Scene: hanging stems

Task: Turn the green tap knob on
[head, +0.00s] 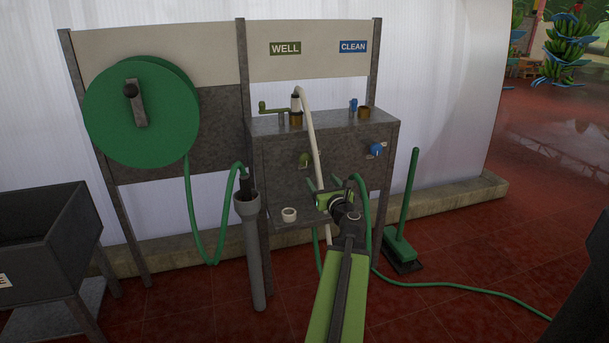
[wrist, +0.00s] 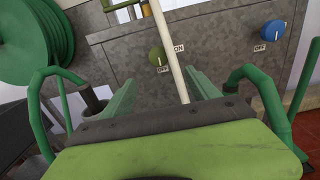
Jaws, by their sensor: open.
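The green tap knob (wrist: 156,54) is on the front of the grey metal cabinet, below the WELL sign. It also shows in the head view (head: 304,160). In the wrist view an OFF label is just below it and an ON label is at its right; its mark seems to point down towards OFF. My gripper (head: 326,188) is open and empty, in front of the cabinet, below and a little right of the knob. In the wrist view the two green fingers of my gripper (wrist: 160,88) point at the cabinet, apart from the knob.
A cream hose (head: 312,125) hangs down just right of the green knob. A blue knob (head: 376,150) is further right. A small white cup (head: 289,215) is on a ledge below. A green hose (head: 450,287) and a brush (head: 404,235) are at the right.

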